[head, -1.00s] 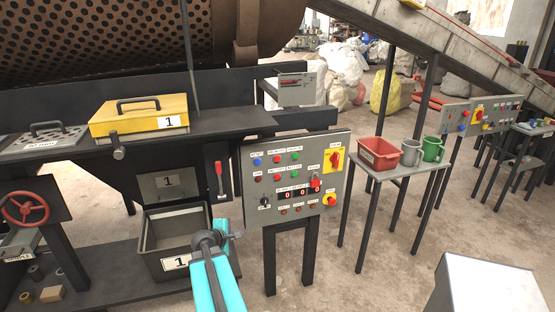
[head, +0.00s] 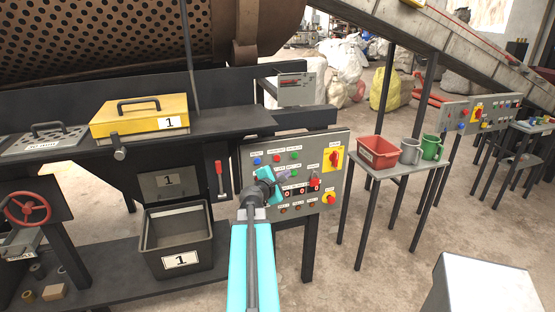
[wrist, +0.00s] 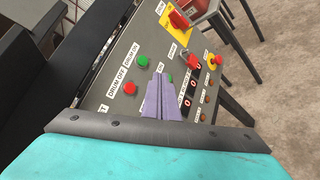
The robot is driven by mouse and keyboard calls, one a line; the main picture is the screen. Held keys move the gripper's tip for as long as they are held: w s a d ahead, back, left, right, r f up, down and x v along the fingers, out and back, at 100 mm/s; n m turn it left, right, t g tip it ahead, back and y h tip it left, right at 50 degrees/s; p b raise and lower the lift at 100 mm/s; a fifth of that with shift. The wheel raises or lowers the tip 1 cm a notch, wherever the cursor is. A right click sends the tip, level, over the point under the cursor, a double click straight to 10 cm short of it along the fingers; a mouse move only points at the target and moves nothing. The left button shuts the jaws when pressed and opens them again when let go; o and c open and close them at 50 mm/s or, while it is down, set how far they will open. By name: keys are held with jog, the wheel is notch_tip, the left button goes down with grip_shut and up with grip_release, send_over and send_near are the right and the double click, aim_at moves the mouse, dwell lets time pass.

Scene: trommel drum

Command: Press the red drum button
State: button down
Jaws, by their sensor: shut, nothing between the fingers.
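The grey control panel (head: 330,150) stands ahead of my arm, with rows of buttons. The red drum button (head: 276,160) is in its top row, left of a green button (head: 294,156). In the wrist view the red button (wrist: 130,88) sits beside the label "DRUM OFF", left of my fingers. The green "DRUM ON" button (wrist: 143,60) is further along that row. My gripper (wrist: 160,78) is shut and empty, its purple fingers over the panel's face. In the head view my gripper (head: 283,174) hides part of the second row. I cannot tell whether it touches the panel.
A red lever switch (wrist: 192,61) and a yellow-backed rotary switch (head: 333,160) are on the panel's right side. A small table with a red bin (head: 378,153) and mugs stands to the right. A grey bin (head: 180,258) marked 1 is at left. Floor between is clear.

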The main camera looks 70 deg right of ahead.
jog(key=shift+w+d, duration=1.45)
jog(key=shift+d, duration=0.3)
jog(key=shift+w+d, duration=1.35)
jog(key=shift+d, duration=0.3)
jog(key=shift+w+d, duration=0.25)
jog(key=shift+d, duration=0.05)
jog(key=shift+w+d, duration=0.3)
jog(key=shift+d, duration=0.05)
dwell(1.5)
jog(key=shift+s+a, duration=0.55)
jog(key=shift+a, duration=0.15)
jog(key=shift+s+a, duration=0.1)
dwell(0.4)
jog(key=shift+s+a+b, duration=0.2)
jog(key=shift+s+a, duration=0.55)
jog(key=shift+a, duration=0.2)
jog(key=shift+s+a+b, duration=0.2)
jog(key=shift+s+a, duration=0.55)
jog(key=shift+a, duration=0.15)
